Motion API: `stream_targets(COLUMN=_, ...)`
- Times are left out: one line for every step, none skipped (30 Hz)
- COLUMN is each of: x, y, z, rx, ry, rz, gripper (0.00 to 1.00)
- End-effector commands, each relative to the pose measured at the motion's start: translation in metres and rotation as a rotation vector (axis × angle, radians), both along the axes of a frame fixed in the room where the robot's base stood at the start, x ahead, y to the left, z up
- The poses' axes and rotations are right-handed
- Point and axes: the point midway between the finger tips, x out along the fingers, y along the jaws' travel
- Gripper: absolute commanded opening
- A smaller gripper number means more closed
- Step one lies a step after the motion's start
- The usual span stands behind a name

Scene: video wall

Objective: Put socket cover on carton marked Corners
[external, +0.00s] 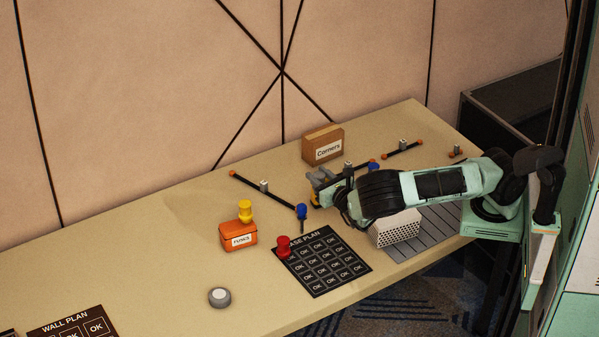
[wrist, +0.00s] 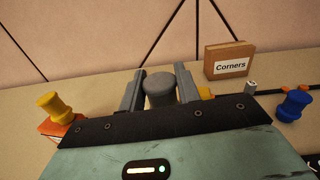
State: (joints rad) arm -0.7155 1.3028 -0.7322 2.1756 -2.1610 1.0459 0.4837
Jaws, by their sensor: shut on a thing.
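The carton marked Corners (external: 323,143) is a brown box standing upright near the back of the table, with a white label on its front. In the wrist view the carton (wrist: 229,62) is ahead and to the right of my gripper (wrist: 160,84). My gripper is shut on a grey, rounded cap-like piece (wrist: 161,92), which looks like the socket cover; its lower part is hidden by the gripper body. In the external view my gripper (external: 321,179) is in front of the carton, apart from it.
An orange carton (external: 238,236) with a yellow knob-shaped piece (external: 245,211) stands left. Black bars with orange ends (external: 249,180) lie near the carton. A red piece (external: 283,246) stands by the black plan sheet (external: 325,265). A grey round item (external: 220,297) lies in front.

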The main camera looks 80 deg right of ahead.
Motion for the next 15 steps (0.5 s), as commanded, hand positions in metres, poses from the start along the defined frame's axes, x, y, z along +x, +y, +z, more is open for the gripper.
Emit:
stream_targets(x=0.011, y=-0.024, z=0.008, rx=0.002, ry=-0.004, rz=-0.031, gripper=0.11)
stream_targets(x=0.017, y=-0.037, z=0.011, rx=0.001, ry=-0.005, rz=-0.046, gripper=0.11)
stream_targets(x=0.024, y=-0.053, z=0.014, rx=0.001, ry=-0.005, rz=-0.062, gripper=0.11)
stream_targets(x=0.029, y=-0.066, z=0.017, rx=0.003, ry=-0.004, rz=-0.075, gripper=0.11)
stream_targets(x=0.034, y=-0.079, z=0.02, rx=0.002, ry=-0.005, rz=-0.088, gripper=0.11)
stream_targets(x=0.04, y=-0.097, z=0.025, rx=0.002, ry=-0.006, rz=-0.105, gripper=0.11)
stream_targets(x=0.043, y=-0.111, z=0.028, rx=0.002, ry=-0.006, rz=-0.118, gripper=0.11)
stream_targets(x=0.046, y=-0.125, z=0.032, rx=0.003, ry=-0.006, rz=-0.132, gripper=0.11)
stream_targets(x=0.05, y=-0.144, z=0.038, rx=0.002, ry=-0.005, rz=-0.148, gripper=0.11)
stream_targets(x=0.053, y=-0.159, z=0.042, rx=0.003, ry=-0.006, rz=-0.161, gripper=0.11)
stream_targets(x=0.055, y=-0.174, z=0.047, rx=0.002, ry=-0.008, rz=-0.173, gripper=0.11)
stream_targets(x=0.057, y=-0.193, z=0.053, rx=0.003, ry=-0.007, rz=-0.189, gripper=0.11)
stream_targets(x=0.058, y=-0.207, z=0.058, rx=0.003, ry=-0.008, rz=-0.2, gripper=0.11)
stream_targets(x=0.058, y=-0.221, z=0.062, rx=0.002, ry=-0.007, rz=-0.21, gripper=0.11)
stream_targets(x=0.058, y=-0.237, z=0.067, rx=0.004, ry=-0.006, rz=-0.223, gripper=0.11)
